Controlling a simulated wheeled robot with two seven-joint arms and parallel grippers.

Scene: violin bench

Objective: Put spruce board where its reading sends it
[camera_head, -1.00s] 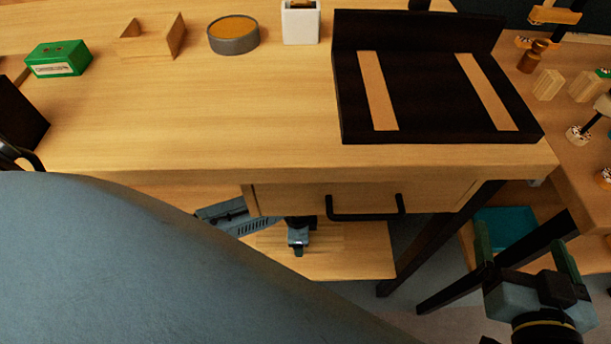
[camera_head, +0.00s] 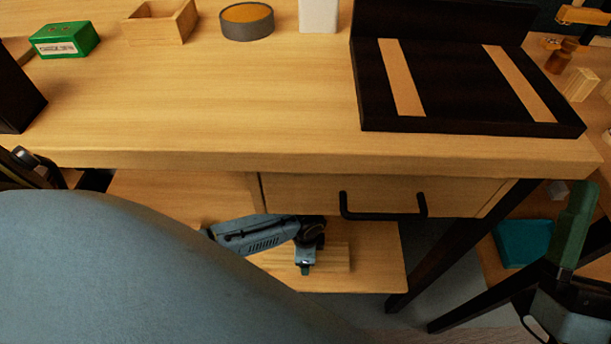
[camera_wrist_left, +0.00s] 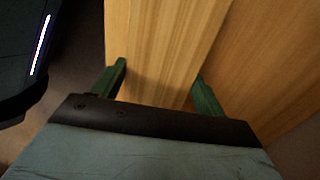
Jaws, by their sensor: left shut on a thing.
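The spruce board, a pale straight-grained piece, lies between the two green fingers of my left gripper (camera_wrist_left: 160,80) in the left wrist view; the board (camera_wrist_left: 160,35) runs away from the palm. In the head view my left gripper (camera_head: 305,267) is low at the lower shelf, under the drawer, at a pale board (camera_head: 335,258). The gripper is shut on the board. I cannot tell whether the board touches the shelf. My right gripper (camera_head: 575,225) is at the right edge, partly out of frame, empty as far as shows; its fingers stood apart in the earlier frame.
A dark cradle (camera_head: 465,125) with two pale strips sits on the bench top (camera_head: 220,110). A green box (camera_head: 65,40), wooden tray (camera_head: 160,28), round tin (camera_head: 247,22) and white container (camera_head: 318,14) stand behind. The drawer (camera_head: 300,190) overhangs the lower shelf (camera_head: 375,275). A teal bin (camera_head: 522,243) is at right.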

